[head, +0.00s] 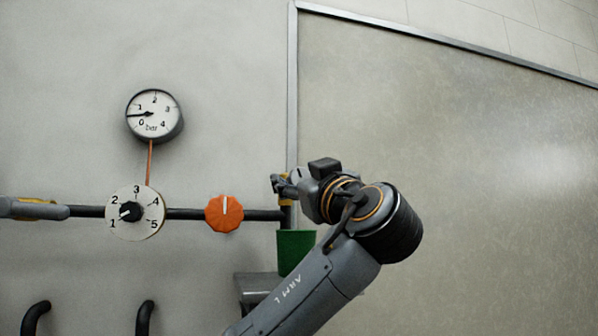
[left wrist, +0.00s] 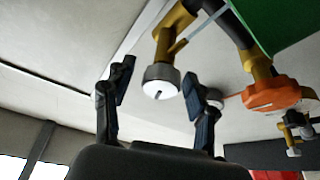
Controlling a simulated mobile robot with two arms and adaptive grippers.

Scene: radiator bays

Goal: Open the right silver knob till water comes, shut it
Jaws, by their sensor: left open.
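My left gripper (head: 279,184) is at the right end of the wall pipe, above a green container (head: 296,248). In the left wrist view, the gripper (left wrist: 158,88) is open, with its dark fingers apart. A round silver-white knob (left wrist: 160,78) with a dark mark on its face, on a brass fitting, shows between the fingers. I cannot tell whether the fingers touch it. In the head view the gripper and arm hide this knob. I see no water. My right gripper is out of view.
An orange knob (head: 224,213) and a numbered white dial (head: 149,222) sit on the dark pipe (head: 185,213) left of the gripper. Two black curved handles (head: 36,316) rise at lower left. The right wall panel is bare.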

